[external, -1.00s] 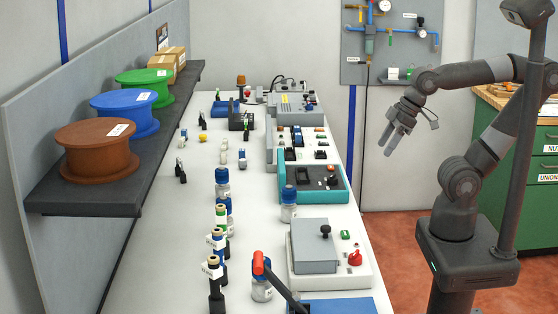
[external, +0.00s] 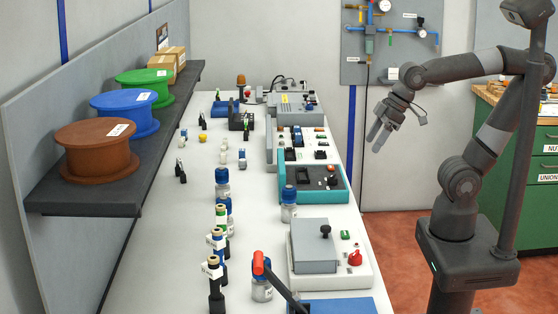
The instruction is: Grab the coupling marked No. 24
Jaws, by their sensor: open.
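My gripper (external: 376,142) is open and empty. It hangs in the air to the right of the long white bench, above the red floor, with its fingers pointing down. Several small fittings stand on the bench, among them a black and green one (external: 181,172), a pale one (external: 223,157) and a blue and white one (external: 242,159). Upright tagged pieces with brass tops (external: 215,270) stand near the front left. The tags are too small to read, so I cannot tell which piece is the coupling No. 24.
A dark shelf (external: 80,200) with spools overhangs the left. A green cabinet (external: 520,220) stands at the right. The bench's left strip is mostly clear.

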